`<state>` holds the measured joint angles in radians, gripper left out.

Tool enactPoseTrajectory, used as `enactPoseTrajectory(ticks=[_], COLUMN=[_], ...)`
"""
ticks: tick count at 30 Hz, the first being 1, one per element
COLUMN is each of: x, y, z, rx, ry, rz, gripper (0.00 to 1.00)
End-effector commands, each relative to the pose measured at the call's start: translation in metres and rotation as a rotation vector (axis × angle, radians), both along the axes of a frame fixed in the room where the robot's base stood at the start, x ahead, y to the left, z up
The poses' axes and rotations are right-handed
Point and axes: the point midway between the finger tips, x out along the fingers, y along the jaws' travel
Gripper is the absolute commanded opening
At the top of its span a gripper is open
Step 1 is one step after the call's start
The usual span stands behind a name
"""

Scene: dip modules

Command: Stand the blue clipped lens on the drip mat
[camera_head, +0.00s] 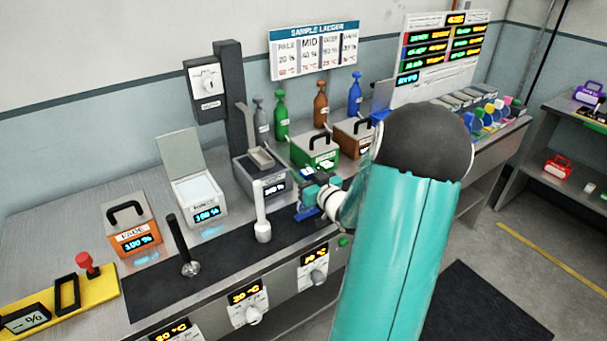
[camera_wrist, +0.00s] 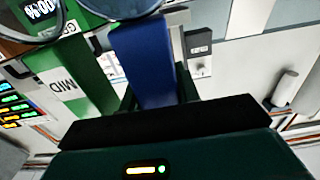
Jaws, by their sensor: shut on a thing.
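My gripper (camera_head: 318,194) is over the counter, left of my teal arm in the head view. It is shut on the blue clipped lens (camera_wrist: 148,62), whose blue handle runs up between the jaws in the wrist view to a round lens at the top edge. In the head view only a small blue part (camera_head: 306,213) shows beside the gripper. The drip mat (camera_head: 155,289) appears to be the long black strip along the counter front. The gripper is over or near its right part; I cannot tell whether the lens touches it.
A ladle-like tool (camera_head: 184,250) and a white-handled one (camera_head: 262,215) stand on the strip. Orange (camera_head: 133,232), white (camera_head: 199,199), grey and green (camera_head: 315,152) boxes line the back. Coloured lenses (camera_head: 490,115) stand at the far right. The strip's left part is clear.

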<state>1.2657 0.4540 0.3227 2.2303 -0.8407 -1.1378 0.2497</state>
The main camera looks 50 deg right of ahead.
Motion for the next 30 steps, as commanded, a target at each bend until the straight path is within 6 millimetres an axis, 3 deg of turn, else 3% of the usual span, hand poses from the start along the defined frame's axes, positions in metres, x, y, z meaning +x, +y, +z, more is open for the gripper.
enactPoseTrajectory(ticks=[6, 7, 10, 21, 26, 30], x=[0.000, 0.000, 0.000, -0.001, -0.023, -0.053], y=[0.000, 0.000, 0.000, 0.000, 0.005, 0.012], z=[-0.003, -0.003, -0.003, 0.001, 0.000, 0.000], rx=[0.001, 0.000, 0.000, 0.000, 0.000, -0.001], ry=[0.001, 0.001, 0.001, 0.000, 0.002, 0.002], rz=[0.000, 0.000, 0.000, 0.000, -0.002, -0.003], gripper=[0.00, 0.36, 0.54, 0.54, 0.54, 0.54])
